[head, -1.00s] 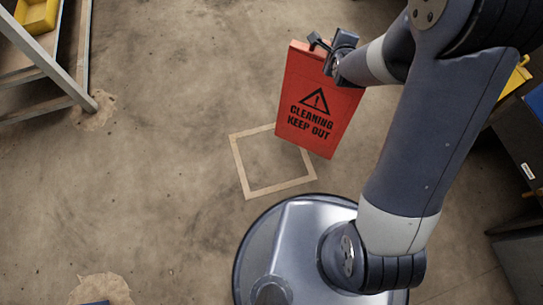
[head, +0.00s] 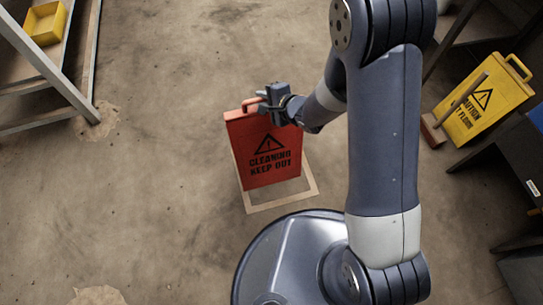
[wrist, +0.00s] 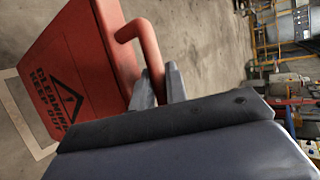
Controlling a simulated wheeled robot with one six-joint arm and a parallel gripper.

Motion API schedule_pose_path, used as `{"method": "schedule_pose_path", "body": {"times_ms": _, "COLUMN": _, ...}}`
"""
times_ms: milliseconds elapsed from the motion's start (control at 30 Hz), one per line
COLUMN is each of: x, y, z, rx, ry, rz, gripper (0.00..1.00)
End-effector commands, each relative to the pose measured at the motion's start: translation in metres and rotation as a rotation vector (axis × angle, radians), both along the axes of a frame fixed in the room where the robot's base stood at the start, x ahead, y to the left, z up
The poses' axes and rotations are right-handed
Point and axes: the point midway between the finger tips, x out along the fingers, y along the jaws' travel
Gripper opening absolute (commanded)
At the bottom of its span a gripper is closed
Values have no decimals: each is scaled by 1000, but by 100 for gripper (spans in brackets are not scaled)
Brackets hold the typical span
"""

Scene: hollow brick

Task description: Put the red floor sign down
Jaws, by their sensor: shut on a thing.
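The red floor sign (head: 266,160), printed "CLEANING KEEP OUT", hangs upright from my gripper (head: 268,103). My gripper is shut on the handle at the sign's top; the red handle (wrist: 140,40) shows between the fingers in the wrist view. In the head view the sign overlaps a pale square outline (head: 285,202) on the floor and hides its far part. I cannot tell whether the sign's lower edge touches the floor. Part of the outline (wrist: 22,115) also shows beyond the sign in the wrist view.
A yellow caution sign (head: 482,100) stands at the right near dark furniture (head: 515,150). A shelf rack (head: 45,65) with a yellow bin (head: 46,22) is at the upper left. The floor left of the outline is clear.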

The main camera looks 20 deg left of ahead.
Motion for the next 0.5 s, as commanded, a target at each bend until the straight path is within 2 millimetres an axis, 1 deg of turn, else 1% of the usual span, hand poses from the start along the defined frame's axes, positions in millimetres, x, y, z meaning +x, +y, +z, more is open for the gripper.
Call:
{"method": "schedule_pose_path", "body": {"times_ms": 33, "x": 0, "y": 1, "z": -13, "rx": 1, "ry": 1, "rz": 2, "gripper": 0}}
{"method": "schedule_pose_path", "body": {"times_ms": 100, "x": -1, "y": 1, "z": -28, "rx": 1, "ry": 2, "rz": 2, "gripper": 0}}
{"method": "schedule_pose_path", "body": {"times_ms": 200, "x": 0, "y": 0, "z": -44, "rx": 1, "ry": 1, "rz": 1, "gripper": 0}}
{"method": "schedule_pose_path", "body": {"times_ms": 300, "x": 0, "y": 1, "z": -53, "rx": 3, "ry": -2, "rz": 0, "gripper": 0}}
{"method": "schedule_pose_path", "body": {"times_ms": 467, "x": 0, "y": 0, "z": -62, "rx": 2, "ry": -2, "rz": 1, "gripper": 0}}
{"method": "schedule_pose_path", "body": {"times_ms": 500, "x": 0, "y": 0, "z": -67, "rx": 2, "ry": -1, "rz": 0, "gripper": 0}}
